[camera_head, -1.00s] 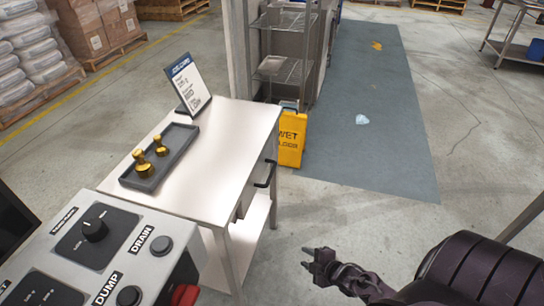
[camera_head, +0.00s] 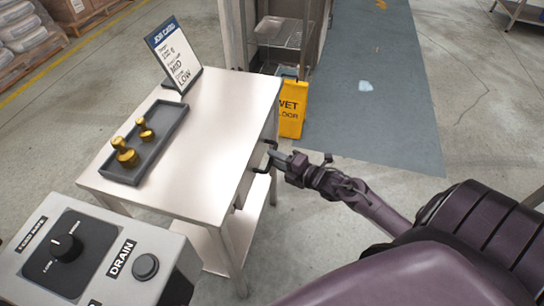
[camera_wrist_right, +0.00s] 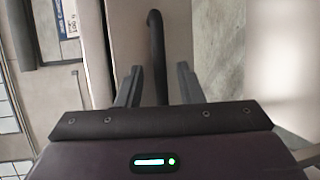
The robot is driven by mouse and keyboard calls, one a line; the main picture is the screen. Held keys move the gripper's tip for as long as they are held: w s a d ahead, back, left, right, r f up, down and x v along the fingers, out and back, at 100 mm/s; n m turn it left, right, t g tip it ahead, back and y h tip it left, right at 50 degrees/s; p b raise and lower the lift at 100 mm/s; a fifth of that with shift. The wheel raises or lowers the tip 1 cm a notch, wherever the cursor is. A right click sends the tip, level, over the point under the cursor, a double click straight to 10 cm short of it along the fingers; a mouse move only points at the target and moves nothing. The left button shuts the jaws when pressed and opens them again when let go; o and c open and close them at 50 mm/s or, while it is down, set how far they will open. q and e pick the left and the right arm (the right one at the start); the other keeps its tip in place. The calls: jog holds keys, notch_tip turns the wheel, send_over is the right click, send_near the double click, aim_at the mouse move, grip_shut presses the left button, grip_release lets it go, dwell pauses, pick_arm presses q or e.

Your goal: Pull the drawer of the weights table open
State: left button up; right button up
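The weights table (camera_head: 215,125) has a pale metal top and stands left of centre. Its drawer front (camera_head: 246,182) is on the table's right side, seen at a steep angle, and looks shut. The black drawer handle (camera_head: 265,146) sticks out from it. My right gripper (camera_head: 272,158) is at the handle, coming from the right. In the right wrist view the gripper (camera_wrist_right: 159,86) is open, and the dark handle bar (camera_wrist_right: 156,50) runs between its two fingers, with gaps visible on both sides. My left gripper is not in view.
A grey tray (camera_head: 177,123) with two brass weights and a job card stand (camera_head: 172,55) are on the tabletop. A control panel (camera_head: 110,245) is at lower left. A yellow wet floor sign (camera_head: 291,108) stands behind the table.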

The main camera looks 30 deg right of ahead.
jog(key=shift+x, duration=1.05)
grip_shut()
